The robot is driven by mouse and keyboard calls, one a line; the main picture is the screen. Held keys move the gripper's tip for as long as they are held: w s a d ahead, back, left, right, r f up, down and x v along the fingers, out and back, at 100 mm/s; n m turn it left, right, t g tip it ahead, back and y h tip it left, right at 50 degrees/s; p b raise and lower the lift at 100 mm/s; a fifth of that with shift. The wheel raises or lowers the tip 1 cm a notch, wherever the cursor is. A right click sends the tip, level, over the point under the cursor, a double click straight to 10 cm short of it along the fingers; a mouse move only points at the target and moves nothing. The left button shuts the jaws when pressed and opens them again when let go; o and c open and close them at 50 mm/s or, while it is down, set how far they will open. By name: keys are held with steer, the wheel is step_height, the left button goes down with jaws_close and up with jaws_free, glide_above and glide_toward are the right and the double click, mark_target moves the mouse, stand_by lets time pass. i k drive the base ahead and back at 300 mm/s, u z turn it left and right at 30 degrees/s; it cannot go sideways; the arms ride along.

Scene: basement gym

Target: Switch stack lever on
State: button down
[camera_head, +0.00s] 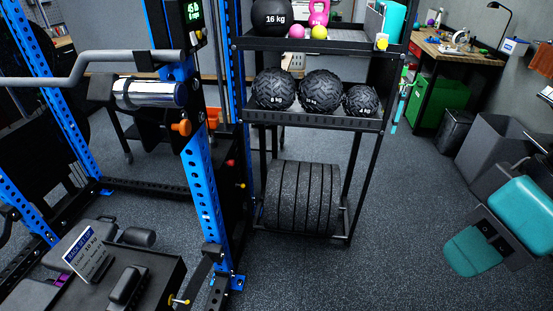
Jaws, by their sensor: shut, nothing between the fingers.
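My gripper is not in view. No lever here is clearly marked as the stack lever. A blue rack upright (200,180) carries an orange knob (181,127) beside a chrome roller (148,94). Low at the left is a black station (150,275) with a small sign (86,256), whose small print I cannot read for certain. A thin pin with a yellow tip (180,301) sticks out near its front right corner. I cannot tell whether any of these is the lever or how it is set.
A black shelf rack (310,119) holds textured balls, with several dark plates (303,197) below. A teal padded bench (524,214) stands at the right. A workbench (440,45) is at the back right. Speckled floor (385,240) is clear between shelf and bench.

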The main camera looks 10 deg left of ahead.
mark_target(230, 162)
steer(key=u, duration=0.15)
steer(key=i, duration=1)
steer(key=u, duration=0.6)
